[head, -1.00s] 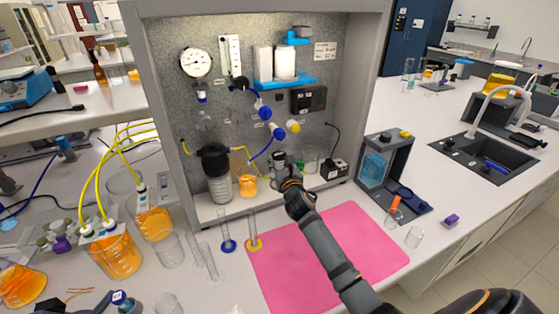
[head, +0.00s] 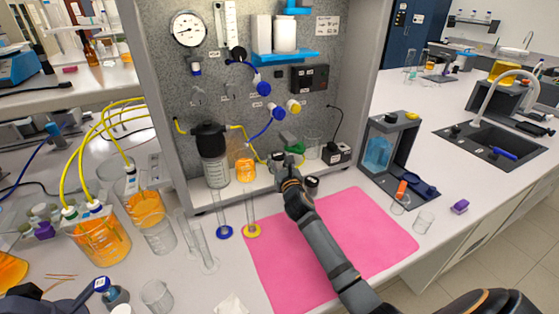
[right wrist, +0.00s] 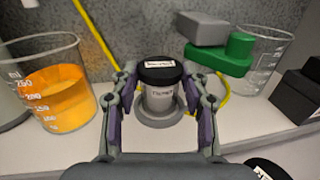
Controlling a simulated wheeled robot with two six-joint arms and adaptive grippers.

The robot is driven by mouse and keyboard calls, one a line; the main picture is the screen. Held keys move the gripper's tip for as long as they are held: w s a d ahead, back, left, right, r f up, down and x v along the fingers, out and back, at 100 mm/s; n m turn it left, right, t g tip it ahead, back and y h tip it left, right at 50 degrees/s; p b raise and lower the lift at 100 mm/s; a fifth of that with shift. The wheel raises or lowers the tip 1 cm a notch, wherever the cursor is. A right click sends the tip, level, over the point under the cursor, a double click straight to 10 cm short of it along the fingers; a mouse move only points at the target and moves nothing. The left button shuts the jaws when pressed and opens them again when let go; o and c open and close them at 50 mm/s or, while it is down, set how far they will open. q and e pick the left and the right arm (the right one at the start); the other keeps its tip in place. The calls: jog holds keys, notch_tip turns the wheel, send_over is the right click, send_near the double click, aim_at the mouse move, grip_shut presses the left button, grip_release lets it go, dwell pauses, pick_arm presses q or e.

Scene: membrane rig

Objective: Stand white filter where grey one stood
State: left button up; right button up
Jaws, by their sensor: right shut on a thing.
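A pale filter with a black, labelled cap (right wrist: 160,88) stands upright in a round grey seat (right wrist: 161,118) on the rig's shelf in the right wrist view. My right gripper (right wrist: 160,92) is shut on it, one finger on each side. In the head view my right gripper (head: 288,168) reaches the shelf's front, and the held filter is mostly hidden there. A second black-capped cylinder (head: 311,184) stands on the pink mat (head: 370,235) just right of my gripper. Its cap (right wrist: 268,169) shows at the wrist view's lower edge; its body colour is unclear.
On the shelf, a beaker of orange liquid (right wrist: 58,92) stands left of the held filter. A green and grey clamp-like piece (right wrist: 225,56) and an empty beaker (right wrist: 262,60) are right. A yellow tube runs behind. The mat's right part is clear.

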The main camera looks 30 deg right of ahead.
jog(key=shift+f, duration=0.3)
dwell(0.5)
jog(key=o, duration=1.3)
jog(key=v, duration=1.2)
jog(key=shift+f, duration=0.1)
